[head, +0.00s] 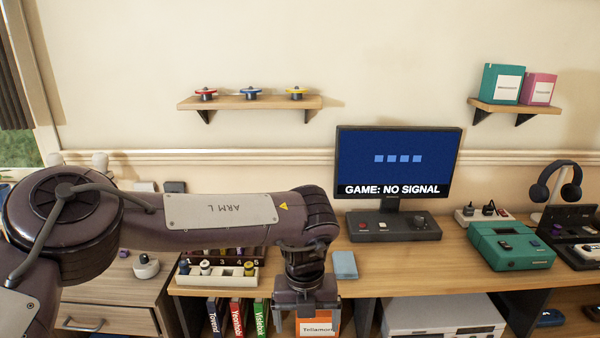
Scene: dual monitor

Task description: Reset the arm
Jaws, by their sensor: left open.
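My left arm (220,212) comes in from the left and reaches across the front of the desk. Its wrist bends down, and my left gripper (306,318) points downward at the bottom of the head view, in front of the desk edge. It is open. An orange case with a white label (318,326) shows behind and between its fingers; I cannot tell whether they touch it. The fingertips are partly cut off by the frame edge. My right gripper is not in view.
A monitor (398,150) reading "GAME: NO SIGNAL" stands above a control base (393,227) on the desk (440,260). A teal console (512,247) is at right. A numbered rack (217,274) sits beside my forearm. Cases (237,318) stand below. A wall shelf (250,103) holds three discs.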

